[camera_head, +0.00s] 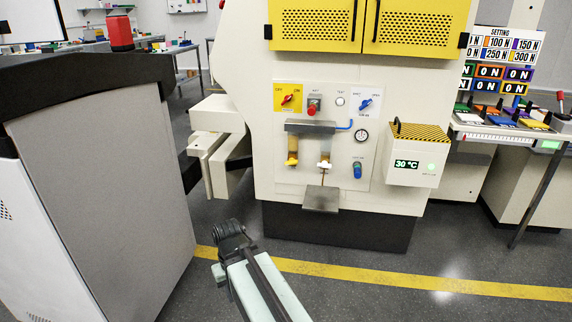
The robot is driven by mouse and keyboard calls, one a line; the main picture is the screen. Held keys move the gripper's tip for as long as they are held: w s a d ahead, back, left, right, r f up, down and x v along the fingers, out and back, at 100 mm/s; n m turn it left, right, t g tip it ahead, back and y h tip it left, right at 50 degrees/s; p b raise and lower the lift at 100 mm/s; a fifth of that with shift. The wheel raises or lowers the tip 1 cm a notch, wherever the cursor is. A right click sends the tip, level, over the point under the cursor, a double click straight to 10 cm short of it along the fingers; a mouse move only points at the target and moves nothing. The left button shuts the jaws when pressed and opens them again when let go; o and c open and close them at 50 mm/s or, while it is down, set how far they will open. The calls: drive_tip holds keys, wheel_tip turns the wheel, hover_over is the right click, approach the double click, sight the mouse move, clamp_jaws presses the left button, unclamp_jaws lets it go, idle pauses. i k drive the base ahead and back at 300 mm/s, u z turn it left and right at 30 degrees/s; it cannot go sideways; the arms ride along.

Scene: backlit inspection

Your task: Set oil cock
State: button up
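The control panel (364,105) is on the front of the cream machine. The left one ends in a yellow cock (292,159), the right one in a white cock (325,165). Which is the oil cock, and its exact setting, I cannot tell from here. A small grey tray (321,199) sticks out below the white cock. My arm reaches up from the bottom edge. Its dark end, apparently my gripper (231,234), is in front of the machine, lower left of the cocks and apart from them. Its fingers are not clear.
A box with a striped top (418,133) and a 30 °C display projects right of the panel. A large grey cabinet (110,190) stands close on the left. A yellow line (400,283) crosses the open floor before the machine.

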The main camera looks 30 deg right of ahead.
sight(291, 161)
drive_tip(key=u, duration=0.1)
drive_tip(key=i, duration=0.95)
